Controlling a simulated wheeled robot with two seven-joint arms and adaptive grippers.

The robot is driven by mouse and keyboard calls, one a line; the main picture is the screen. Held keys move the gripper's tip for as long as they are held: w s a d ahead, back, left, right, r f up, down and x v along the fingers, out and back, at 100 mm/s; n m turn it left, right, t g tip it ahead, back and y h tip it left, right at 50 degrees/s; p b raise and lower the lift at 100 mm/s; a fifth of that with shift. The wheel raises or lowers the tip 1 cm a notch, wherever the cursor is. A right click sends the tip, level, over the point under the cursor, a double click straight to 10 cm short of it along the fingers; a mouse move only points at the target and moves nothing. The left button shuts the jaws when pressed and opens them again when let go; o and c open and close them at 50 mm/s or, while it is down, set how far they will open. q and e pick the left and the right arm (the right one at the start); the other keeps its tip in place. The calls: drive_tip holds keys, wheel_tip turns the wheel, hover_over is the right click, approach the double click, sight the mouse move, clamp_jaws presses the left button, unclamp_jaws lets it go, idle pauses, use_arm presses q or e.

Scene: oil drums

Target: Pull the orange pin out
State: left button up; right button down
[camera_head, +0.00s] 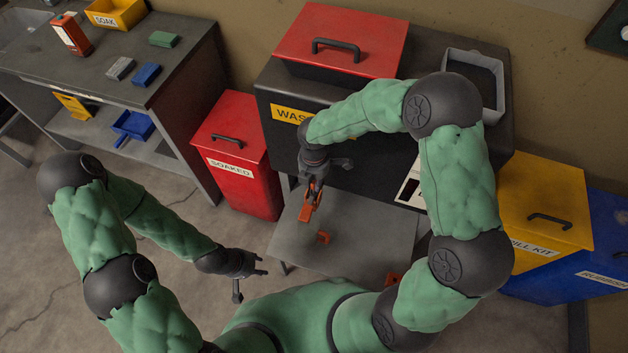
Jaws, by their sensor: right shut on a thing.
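My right gripper (311,190) hangs over the low grey table (370,245) in front of the black cabinet. It is shut on an orange piece (308,207), which looks like the orange pin; the piece points downward. I cannot tell what the pin fits into. My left gripper (252,275) is empty with its fingers apart, low and left of the table.
A black cabinet (345,165) labelled WASTE carries a red lidded box (343,40) and a grey tray (475,57). A red SOAKED bin (235,150) stands left, yellow (545,205) and blue (610,235) bins right.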

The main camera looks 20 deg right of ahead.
drive_tip(key=shift+r, duration=0.15)
drive_tip(key=shift+r+p, duration=2.8)
drive_tip(key=shift+r, duration=0.1)
